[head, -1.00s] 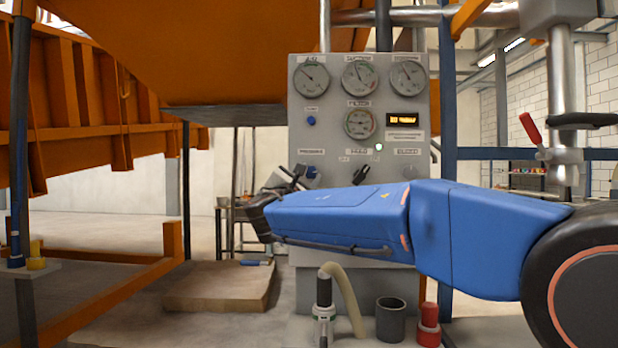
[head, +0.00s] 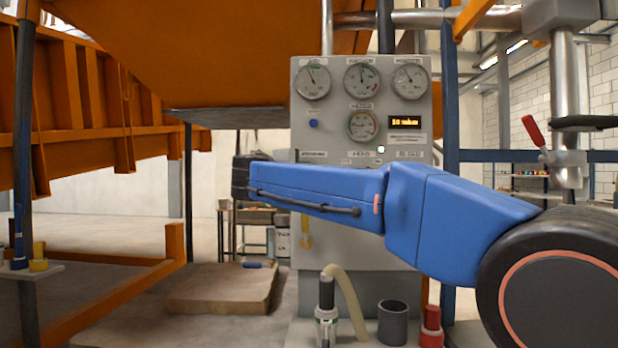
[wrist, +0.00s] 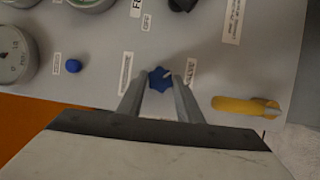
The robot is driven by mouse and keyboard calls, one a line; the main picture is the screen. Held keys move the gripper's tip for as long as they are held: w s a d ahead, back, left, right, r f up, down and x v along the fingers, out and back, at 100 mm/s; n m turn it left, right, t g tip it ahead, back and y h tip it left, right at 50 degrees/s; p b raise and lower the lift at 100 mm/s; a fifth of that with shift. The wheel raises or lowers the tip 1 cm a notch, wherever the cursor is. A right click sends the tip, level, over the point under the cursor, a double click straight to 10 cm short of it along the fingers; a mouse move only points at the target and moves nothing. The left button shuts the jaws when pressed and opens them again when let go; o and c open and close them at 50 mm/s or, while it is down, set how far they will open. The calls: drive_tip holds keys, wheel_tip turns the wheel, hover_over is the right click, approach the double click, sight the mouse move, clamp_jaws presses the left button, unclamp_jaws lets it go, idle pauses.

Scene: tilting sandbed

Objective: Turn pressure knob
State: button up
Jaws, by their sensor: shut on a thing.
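In the wrist view, a blue star-shaped knob (wrist: 160,77) sits on the grey panel (wrist: 100,45). The fingers of my gripper (wrist: 157,83) are closed on it from both sides. In the head view, my blue arm crosses the lower panel (head: 300,110) and hides both the knob and my gripper. The pressure label (head: 312,154) shows just above the arm, with several round gauges (head: 313,82) higher up. A lit display (head: 404,122) has amber text too small to read surely.
A hose (head: 345,300), a dark cup (head: 392,322) and a red-capped item (head: 431,325) stand below my arm.

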drive_tip(key=shift+m, duration=0.6)
drive_tip(key=shift+g, duration=0.3)
drive_tip(key=o, duration=1)
drive_tip(key=shift+o, duration=0.2)
drive_tip(key=v, duration=1.7)
drive_tip(key=shift+s, duration=0.25)
